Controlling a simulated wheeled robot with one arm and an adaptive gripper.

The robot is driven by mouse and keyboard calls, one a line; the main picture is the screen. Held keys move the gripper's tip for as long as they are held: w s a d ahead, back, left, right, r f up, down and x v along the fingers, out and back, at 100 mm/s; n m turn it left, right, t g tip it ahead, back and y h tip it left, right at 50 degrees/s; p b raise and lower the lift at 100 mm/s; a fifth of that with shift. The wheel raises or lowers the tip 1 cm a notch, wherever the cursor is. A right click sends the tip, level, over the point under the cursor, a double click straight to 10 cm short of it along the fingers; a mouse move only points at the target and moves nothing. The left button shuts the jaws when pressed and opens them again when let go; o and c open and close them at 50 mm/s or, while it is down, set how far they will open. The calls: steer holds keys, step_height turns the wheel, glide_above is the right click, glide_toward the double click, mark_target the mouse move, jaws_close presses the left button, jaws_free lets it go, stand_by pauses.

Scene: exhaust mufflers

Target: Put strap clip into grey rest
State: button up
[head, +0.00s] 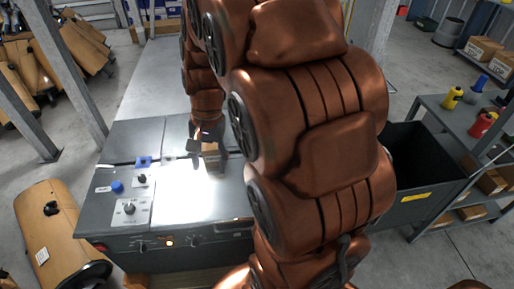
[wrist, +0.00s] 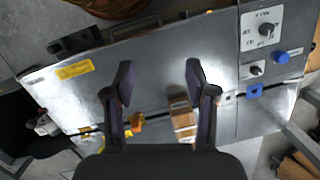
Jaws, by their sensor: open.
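My gripper (wrist: 157,76) is open and empty, with its two dark fingers spread above the grey metal worktop (wrist: 160,65). A dark strap line crosses the worktop. An orange piece (wrist: 136,122) lies along it, just inside the left finger in the wrist view. A blue piece (wrist: 254,90) sits on the same line farther right; it also shows in the head view (head: 143,162). I cannot tell which is the strap clip. I cannot make out the grey rest for certain.
A brown block (wrist: 182,115) stands close to the right finger. A control panel (head: 125,209) with knobs and a blue button (head: 117,186) is at the worktop's left in the head view. A dark bin (head: 425,160) stands at right.

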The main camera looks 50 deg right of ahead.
steer(key=w+d+f+m+t+b, duration=0.1)
steer(key=w+d+f+m, duration=0.2)
steer(key=d, duration=0.7)
steer(key=w+d+f+m+t+y+b, duration=0.1)
steer(key=w+d+f+m, duration=0.3)
steer(key=d+f+m, duration=0.3)
steer(key=w+d+f+m+t, duration=0.1)
steer(key=w+d+f+m, duration=0.3)
steer(key=d, duration=1.1)
step_height(320, 180, down, 3)
steer(key=shift+d+f+m+t+b, duration=0.15)
steer(key=shift+m+t+b, duration=0.25)
steer(key=shift+m, duration=0.3)
steer(key=shift+x, duration=1.2)
steer(key=shift+a+p+x, duration=0.15)
steer(key=shift+p+x, duration=0.3)
steer(key=shift+x, duration=0.9)
steer(key=shift+a+p+x, duration=0.2)
steer(key=shift+p+x, duration=0.25)
steer(key=shift+x, duration=0.9)
steer(key=shift+s, duration=0.1)
